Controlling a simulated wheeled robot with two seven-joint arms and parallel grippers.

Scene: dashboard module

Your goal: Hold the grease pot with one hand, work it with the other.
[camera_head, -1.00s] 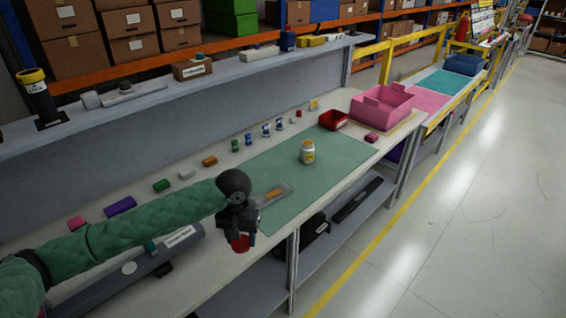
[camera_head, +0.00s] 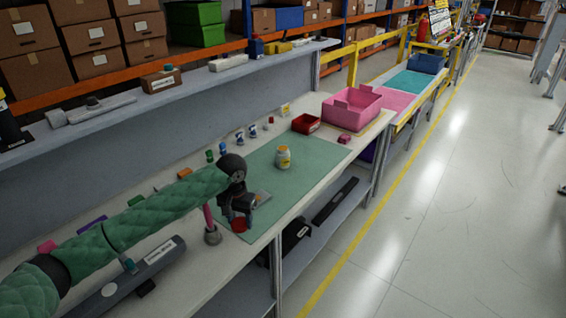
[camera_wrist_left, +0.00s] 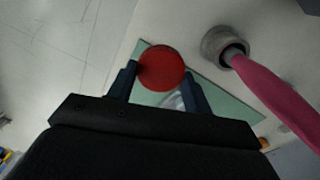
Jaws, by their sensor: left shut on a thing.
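My left gripper (camera_head: 238,217) is shut on a red round pot (camera_head: 239,225) near the front edge of the worktable. In the left wrist view the pot's flat red face (camera_wrist_left: 161,67) sits between the two fingers (camera_wrist_left: 160,82). The head view does not show clearly whether it touches the table. I cannot tell for certain which is the grease pot. My right gripper is not in view.
A grey cup-shaped base with a pink handle (camera_head: 212,234) is close beside the left gripper. A long grey tool (camera_head: 130,280) lies at the front left. A red bin (camera_head: 306,123) and a pink crate (camera_head: 352,108) stand further back. Much of the mat is clear.

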